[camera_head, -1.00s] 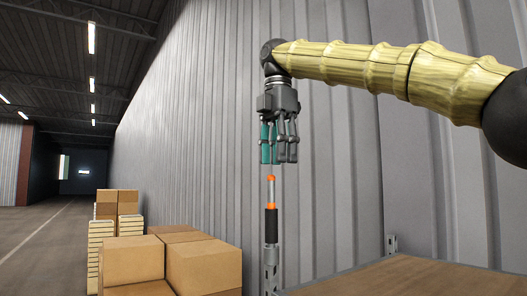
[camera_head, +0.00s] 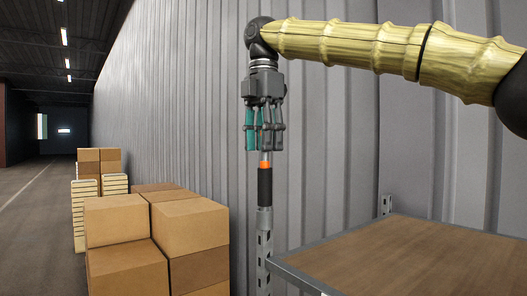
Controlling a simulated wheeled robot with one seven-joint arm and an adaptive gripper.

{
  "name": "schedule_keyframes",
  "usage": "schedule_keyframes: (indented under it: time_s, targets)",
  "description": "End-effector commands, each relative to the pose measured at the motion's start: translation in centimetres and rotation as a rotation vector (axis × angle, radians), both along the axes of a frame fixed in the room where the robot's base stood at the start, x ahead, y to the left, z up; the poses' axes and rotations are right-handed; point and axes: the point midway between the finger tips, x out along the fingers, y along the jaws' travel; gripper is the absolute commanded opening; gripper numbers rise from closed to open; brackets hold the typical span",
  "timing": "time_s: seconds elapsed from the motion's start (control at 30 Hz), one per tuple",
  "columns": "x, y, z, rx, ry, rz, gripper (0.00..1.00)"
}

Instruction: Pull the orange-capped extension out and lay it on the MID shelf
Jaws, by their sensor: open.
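The extension (camera_head: 265,156) stands upright above a black sleeve (camera_head: 265,188) on top of a perforated metal shelf post (camera_head: 264,245). A short silver part shows above an orange ring (camera_head: 264,165); its orange cap is hidden by the fingers. My gripper (camera_head: 264,146) points straight down, open, with its dark and teal fingers at the extension's upper end. I cannot tell whether they touch it. A brown shelf board (camera_head: 400,255) with a grey metal edge lies at the lower right. No MID label is readable, and any lower boards are out of view.
A second shelf post (camera_head: 385,205) rises at the board's back corner. Cardboard boxes (camera_head: 120,268) are stacked at the lower left, close to the front post. A grey corrugated wall (camera_head: 190,110) runs behind. The visible board top is bare.

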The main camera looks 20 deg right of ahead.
Motion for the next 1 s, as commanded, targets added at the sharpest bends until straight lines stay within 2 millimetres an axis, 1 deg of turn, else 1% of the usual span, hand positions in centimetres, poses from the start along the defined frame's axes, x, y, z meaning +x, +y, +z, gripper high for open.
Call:
schedule_keyframes:
  time_s: [0.2, 0.3, 0.47, 0.7, 0.93, 1.0]
  targets:
    - [-0.2, 0.0, -2.1, 0.001, -0.002, 0.002, 0.41]
    - [-0.1, 0.0, -2.9, 0.001, -0.002, 0.002, 0.41]
    - [-0.1, 0.0, -3.4, 0.001, -0.003, 0.002, 0.41]
    - [-0.1, 0.0, -3.5, 0.0, -0.003, 0.002, 0.41]
    - [-0.1, 0.0, -3.5, 0.0, -0.003, 0.001, 0.0]
    - [-0.1, 0.0, -3.5, 0.0, -0.003, 0.001, 0.0]
